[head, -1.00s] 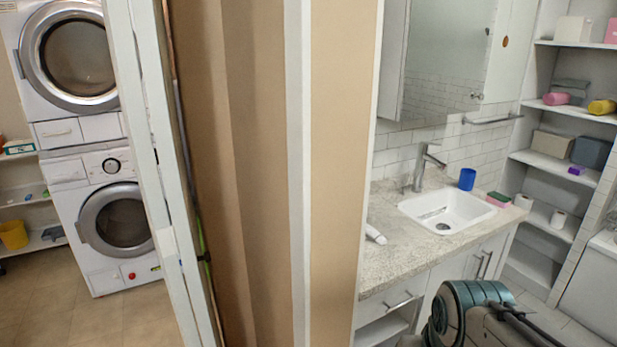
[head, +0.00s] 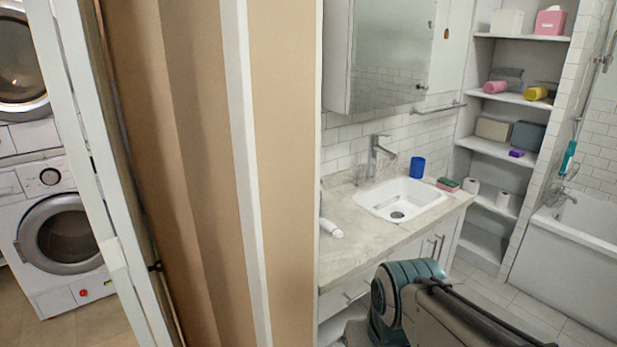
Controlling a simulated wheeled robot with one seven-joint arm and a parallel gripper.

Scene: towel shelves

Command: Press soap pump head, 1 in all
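I cannot make out a soap pump clearly in the head view. A white tube-like item (head: 331,228) lies at the left end of the bathroom counter (head: 375,243), partly cut off by the wall edge. A blue cup (head: 417,167) stands behind the sink (head: 401,198), under a chrome faucet's right side. My gripper is not in view; only part of my arm shows at the lower right, in front of the counter.
A beige wall (head: 200,180) and white door frame stand close on the left, with stacked washing machines (head: 65,235) beyond. Shelves (head: 500,145) with towels and boxes stand at the back right. A bathtub (head: 575,265) is at the far right. Tiled floor is open between.

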